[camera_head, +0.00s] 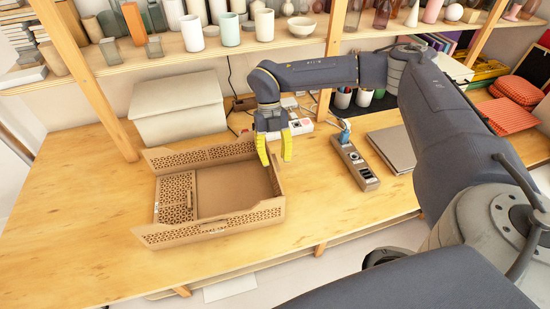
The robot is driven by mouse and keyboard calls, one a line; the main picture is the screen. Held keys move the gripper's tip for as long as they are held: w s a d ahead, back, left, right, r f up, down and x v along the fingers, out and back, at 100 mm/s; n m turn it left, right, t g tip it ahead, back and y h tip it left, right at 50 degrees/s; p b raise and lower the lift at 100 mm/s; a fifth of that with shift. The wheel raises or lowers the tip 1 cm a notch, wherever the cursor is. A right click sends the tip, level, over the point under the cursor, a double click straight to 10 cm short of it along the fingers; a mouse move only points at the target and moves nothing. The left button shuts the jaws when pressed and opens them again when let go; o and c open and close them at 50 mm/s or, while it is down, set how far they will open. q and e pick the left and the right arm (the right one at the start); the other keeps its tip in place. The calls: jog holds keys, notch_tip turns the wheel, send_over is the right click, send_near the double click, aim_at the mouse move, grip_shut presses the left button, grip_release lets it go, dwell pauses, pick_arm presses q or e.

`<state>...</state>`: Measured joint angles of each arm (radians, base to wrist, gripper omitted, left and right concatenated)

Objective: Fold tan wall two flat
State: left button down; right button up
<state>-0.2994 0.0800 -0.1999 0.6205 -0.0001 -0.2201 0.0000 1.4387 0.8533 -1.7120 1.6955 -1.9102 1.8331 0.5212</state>
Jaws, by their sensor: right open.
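A tan folding crate (277,203) stands on the wooden table. Its perforated long back wall (196,156) and front wall (212,225) stand up, leaning somewhat outward. A perforated short panel (174,203) lies flat inside at the left end. The bare floor (230,188) of the crate shows in the middle and right. I cannot tell which wall is wall two. My right gripper (275,153) points down with yellow fingers apart, at the crate's back right corner. It hides part of that corner, and I cannot tell whether it touches the wall. My left gripper is not in view.
A power strip (354,163) and a grey laptop-like slab (393,148) lie right of the crate. A cream box (178,108) stands behind it. A shelf with cups (191,33) and its wooden posts rise behind. The table's left part is clear.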

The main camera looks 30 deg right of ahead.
jog(key=shift+s+f, duration=0.1)
jog(key=shift+f, duration=0.15)
grip_shut()
dwell(0.4)
